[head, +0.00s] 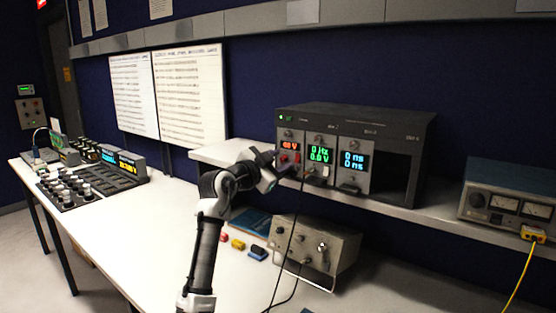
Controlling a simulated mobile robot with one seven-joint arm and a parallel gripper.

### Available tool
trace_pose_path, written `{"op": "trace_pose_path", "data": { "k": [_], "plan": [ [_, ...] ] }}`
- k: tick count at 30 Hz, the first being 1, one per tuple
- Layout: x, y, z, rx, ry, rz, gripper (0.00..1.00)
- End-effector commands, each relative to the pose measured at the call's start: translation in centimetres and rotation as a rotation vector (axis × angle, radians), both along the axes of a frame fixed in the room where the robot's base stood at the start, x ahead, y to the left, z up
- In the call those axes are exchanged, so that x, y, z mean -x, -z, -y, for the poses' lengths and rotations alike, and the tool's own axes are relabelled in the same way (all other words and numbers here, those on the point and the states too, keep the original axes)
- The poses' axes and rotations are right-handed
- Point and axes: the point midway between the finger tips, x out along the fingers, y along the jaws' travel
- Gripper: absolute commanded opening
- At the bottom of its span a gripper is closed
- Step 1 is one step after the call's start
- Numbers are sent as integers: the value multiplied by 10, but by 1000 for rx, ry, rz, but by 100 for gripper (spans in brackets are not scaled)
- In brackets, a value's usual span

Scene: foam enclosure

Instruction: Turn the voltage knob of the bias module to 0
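A dark rack (365,120) stands on the shelf against the blue wall and holds three modules. The left module (289,135) has a red display (290,145) that seems to read 0.0 V; it is the one showing only volts, but its label is too small to read. A small round knob shows above that display. My gripper (279,166) is at the lower part of this module, reaching in from the left. Its fingers are small and dark here, so I cannot tell whether they touch a knob. The lower part of the module is partly hidden by my gripper.
The middle module (320,152) has a green display, the right one (353,162) a cyan display. A black cable hangs before the rack. Below the shelf stands a grey box (312,250) with knobs. A meter unit (510,198) sits at right. The white bench (150,220) is clear at left centre.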

Motion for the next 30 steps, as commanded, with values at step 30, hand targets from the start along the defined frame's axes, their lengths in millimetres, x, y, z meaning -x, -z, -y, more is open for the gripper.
{"op": "trace_pose_path", "data": {
  "k": [30],
  "plan": [
    [1,0,1,138,2,-99,0]
  ]
}}
